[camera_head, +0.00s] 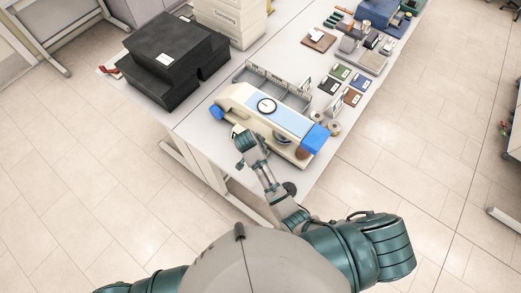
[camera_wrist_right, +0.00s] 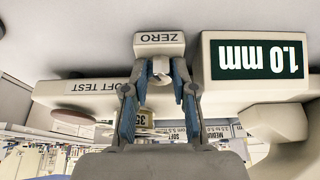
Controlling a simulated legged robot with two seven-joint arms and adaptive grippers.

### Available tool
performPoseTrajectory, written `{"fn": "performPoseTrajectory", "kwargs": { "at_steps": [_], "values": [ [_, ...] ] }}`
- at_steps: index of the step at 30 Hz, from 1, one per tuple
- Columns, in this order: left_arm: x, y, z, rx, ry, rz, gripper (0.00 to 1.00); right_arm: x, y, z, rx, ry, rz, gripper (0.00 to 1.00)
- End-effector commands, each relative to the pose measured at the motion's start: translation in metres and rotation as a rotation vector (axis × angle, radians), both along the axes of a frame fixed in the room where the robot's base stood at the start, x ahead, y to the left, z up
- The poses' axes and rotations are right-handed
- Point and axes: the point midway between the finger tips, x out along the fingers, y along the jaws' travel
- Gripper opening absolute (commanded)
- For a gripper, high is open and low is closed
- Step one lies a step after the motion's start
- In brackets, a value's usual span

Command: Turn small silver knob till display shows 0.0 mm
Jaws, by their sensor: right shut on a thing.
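The small silver knob (camera_wrist_right: 161,70) sits under a ZERO label (camera_wrist_right: 160,40) in the right wrist view. My right gripper (camera_wrist_right: 160,82) has its two blue-padded fingers on either side of the knob and is shut on it. The display (camera_wrist_right: 256,58) beside it reads 1.0 mm, upside down in this view. In the head view, the cream and blue testing device (camera_head: 280,123) lies on the table with a round dial on top. My right gripper (camera_head: 243,138) is at its near left side, and the knob is hidden there. My left gripper is out of view.
Black foam blocks (camera_head: 170,58) stand left of the device. A grey divided tray (camera_head: 275,82) is behind it, with small coloured sample cards to the right. Small round pieces (camera_head: 334,127) lie near the device's blue right end. The table's front edge runs close below my right wrist.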

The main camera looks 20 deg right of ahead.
Motion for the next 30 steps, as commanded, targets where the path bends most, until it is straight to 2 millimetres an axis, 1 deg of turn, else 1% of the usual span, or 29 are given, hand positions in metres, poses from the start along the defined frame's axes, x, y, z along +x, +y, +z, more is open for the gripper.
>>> {"fn": "performPoseTrajectory", "kwargs": {
  "at_steps": [13,14,15,22,25,28,30],
  "values": [
    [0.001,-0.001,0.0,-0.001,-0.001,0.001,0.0,0.002,0.0,0.003,0.0,-0.008,0.0,0.0],
    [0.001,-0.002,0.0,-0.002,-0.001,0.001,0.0,0.002,0.0,0.003,0.001,-0.009,0.0,0.34],
    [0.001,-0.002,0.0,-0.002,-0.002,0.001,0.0,0.002,0.0,0.003,0.001,-0.009,0.0,0.36],
    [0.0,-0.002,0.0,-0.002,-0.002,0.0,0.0,0.001,0.0,0.002,0.0,-0.007,0.0,0.36],
    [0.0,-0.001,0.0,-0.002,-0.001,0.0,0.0,0.0,0.001,0.005,0.0,-0.007,0.0,0.36],
    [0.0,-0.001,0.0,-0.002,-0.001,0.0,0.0,-0.002,0.005,0.016,0.002,-0.008,0.0,0.36],
    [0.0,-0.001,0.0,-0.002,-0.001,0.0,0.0,-0.005,0.009,0.028,0.003,-0.009,0.0,0.36]
  ]
}}
